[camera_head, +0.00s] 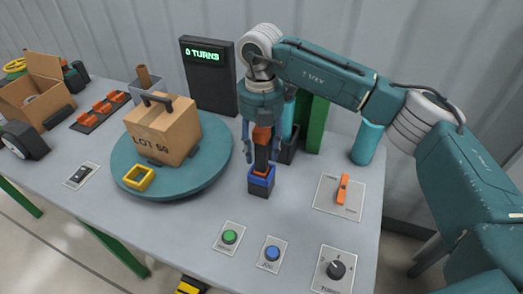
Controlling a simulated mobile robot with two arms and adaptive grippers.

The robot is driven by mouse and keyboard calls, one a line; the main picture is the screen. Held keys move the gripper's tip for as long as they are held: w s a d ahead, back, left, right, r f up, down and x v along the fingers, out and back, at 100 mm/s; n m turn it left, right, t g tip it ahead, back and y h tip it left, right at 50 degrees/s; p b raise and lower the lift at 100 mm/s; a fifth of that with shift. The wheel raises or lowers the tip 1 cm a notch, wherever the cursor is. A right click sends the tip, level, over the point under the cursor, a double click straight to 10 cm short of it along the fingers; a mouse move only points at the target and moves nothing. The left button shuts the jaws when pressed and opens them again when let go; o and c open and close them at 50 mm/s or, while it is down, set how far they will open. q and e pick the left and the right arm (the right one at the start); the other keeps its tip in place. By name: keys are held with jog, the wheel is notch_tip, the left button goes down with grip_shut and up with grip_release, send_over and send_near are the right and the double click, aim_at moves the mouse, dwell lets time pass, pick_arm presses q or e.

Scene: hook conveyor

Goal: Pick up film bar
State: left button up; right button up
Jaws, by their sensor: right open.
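An upright dark bar with an orange top (262,136), which looks like the film bar, stands in a small blue and black holder (261,182) near the middle of the table. My right gripper (262,150) comes down from above, its fingers on either side of the bar's upper part. The jaws are open; whether a finger touches the bar cannot be told. The bar's lower end is hidden in the holder. My left gripper is not in view.
A teal turntable (205,180) left of the holder carries a carton (163,130) and a yellow square ring (139,178). Behind stands a display (208,75) reading "0 TURNS". Green (229,237) and blue (272,253) buttons, an orange switch (343,187) and a knob (336,270) lie in front.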

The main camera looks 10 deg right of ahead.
aim_at(261, 162)
notch_tip(261, 162, down, 5)
jog(key=shift+r+p, duration=0.2)
jog(key=shift+p, duration=0.65)
jog(key=shift+f, duration=0.45)
jog(key=shift+c, duration=0.6)
grip_shut()
